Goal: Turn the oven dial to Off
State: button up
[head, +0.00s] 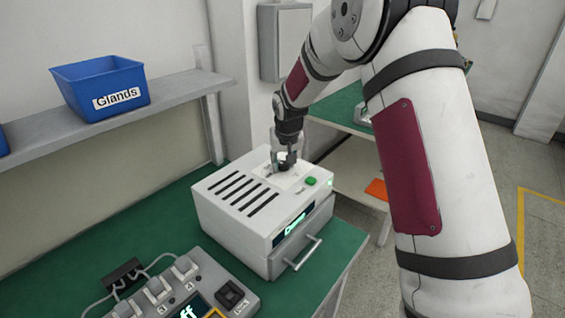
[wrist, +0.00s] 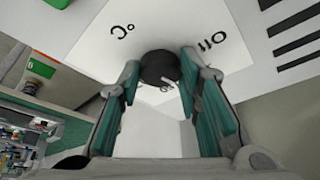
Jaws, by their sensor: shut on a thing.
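The oven (head: 255,205) is a white box with black vent slots, standing on the green bench. Its black dial (wrist: 160,67) sits on a white plate on the top; in the head view it is mostly hidden by my gripper (head: 286,160). In the wrist view my gripper (wrist: 160,82) has its two green-lined fingers on either side of the dial, shut on it. Dark lettering shows on the plate around the dial, including what looks like "Off" at the right. The dial's pointer direction is hard to tell.
A green button (head: 311,181), a lit display and a front handle (head: 305,254) are on the oven. A blue bin labelled Glands (head: 102,88) stands on the shelf (head: 120,115). A grey control box with switches (head: 190,290) sits at the front left.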

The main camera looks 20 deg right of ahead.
jog(key=n, duration=0.2)
jog(key=n+y, duration=0.1)
jog(key=n, duration=0.1)
jog(key=n+y, duration=0.1)
jog(key=n, duration=0.1)
jog(key=shift+d+g, duration=0.3)
jog(key=shift+d, duration=0.05)
jog(key=n, duration=0.2)
jog(key=n+y, duration=0.1)
jog(key=n, duration=0.1)
jog(key=shift+w+g+y+b, duration=0.15)
jog(key=shift+g+y+b, duration=0.15)
jog(key=shift+b, duration=0.05)
jog(key=shift+d+f+n+g+y+b, duration=0.1)
jog(key=shift+n+g+y+b, duration=0.35)
jog(key=shift+n, duration=0.95)
jog(key=o, duration=1.1)
jog(key=shift+o, duration=0.2)
jog(key=shift+d, duration=0.1)
